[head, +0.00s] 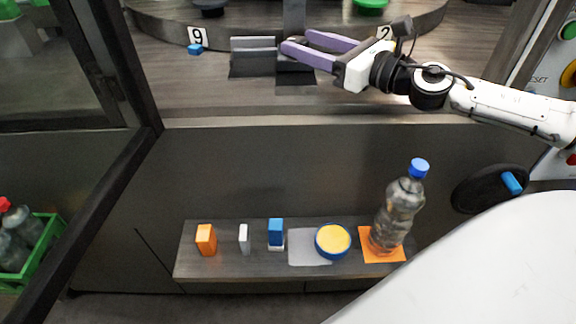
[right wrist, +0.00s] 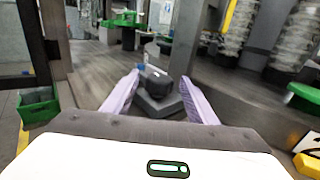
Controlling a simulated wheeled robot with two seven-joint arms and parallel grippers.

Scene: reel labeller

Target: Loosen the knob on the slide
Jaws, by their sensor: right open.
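The slide (head: 252,66) is a grey metal block on the machine's deck, at the top middle of the head view. Its dark knob (right wrist: 156,80) stands on a grey base (right wrist: 158,107) in the right wrist view. My right gripper (head: 296,40) has two purple fingers and is open. It reaches in from the right, over the slide's right end, and partly hides the knob in the head view. In the right wrist view the knob shows between the open fingers, near the tips; I cannot tell whether either touches it. My left gripper is not in view.
A round platform with number plates 9 (head: 197,38) and 2 (head: 384,33) lies behind the slide. A shelf (head: 230,268) below holds small boxes, a blue-and-yellow round tub (head: 333,241) and a bottle (head: 398,212). A dark frame post (head: 95,190) stands left.

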